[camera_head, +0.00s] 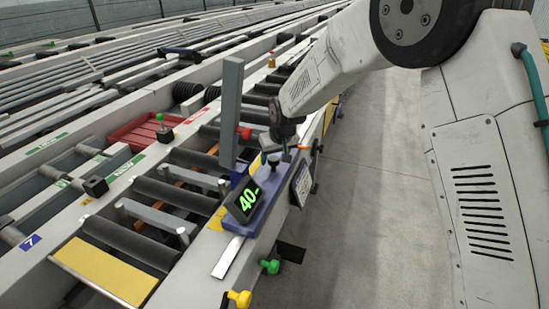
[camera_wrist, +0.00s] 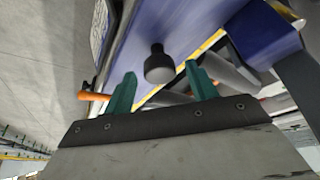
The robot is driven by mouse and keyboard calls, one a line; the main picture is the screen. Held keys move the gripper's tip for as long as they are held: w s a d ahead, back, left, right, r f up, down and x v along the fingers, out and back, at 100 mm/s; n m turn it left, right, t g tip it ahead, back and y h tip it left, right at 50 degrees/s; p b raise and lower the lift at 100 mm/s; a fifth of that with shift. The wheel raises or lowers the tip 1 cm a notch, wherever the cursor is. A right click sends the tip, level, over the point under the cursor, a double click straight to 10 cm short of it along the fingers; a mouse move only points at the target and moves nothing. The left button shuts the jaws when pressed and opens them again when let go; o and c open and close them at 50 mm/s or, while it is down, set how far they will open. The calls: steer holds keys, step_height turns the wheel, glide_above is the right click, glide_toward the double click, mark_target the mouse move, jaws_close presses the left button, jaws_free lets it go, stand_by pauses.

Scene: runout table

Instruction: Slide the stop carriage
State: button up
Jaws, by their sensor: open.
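The stop carriage (camera_head: 268,208) is a blue-purple block on the rail along the table's near side. It carries a tilted black display (camera_head: 246,199) reading "40-" in green and a tall grey stop plate (camera_head: 230,115). A black knob (camera_head: 273,159) stands on it. My gripper (camera_head: 278,147) is just above the carriage by the knob. In the wrist view the carriage (camera_wrist: 150,30) fills the upper middle. My gripper (camera_wrist: 160,72) is open, its two teal fingers apart, with the knob (camera_wrist: 158,62) showing between them. Whether they touch it cannot be told.
An orange-tipped lever (camera_wrist: 93,96) sticks out from the carriage side. Dark rollers (camera_head: 130,242) and a yellow plate (camera_head: 105,270) lie left of the rail. Green (camera_head: 271,266) and yellow (camera_head: 238,298) knobs project from the table edge. The grey floor (camera_head: 370,220) at right is clear.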

steer(key=shift+w+a+f, duration=0.1)
steer(key=shift+w+f, duration=0.05)
steer(key=shift+f, duration=0.25)
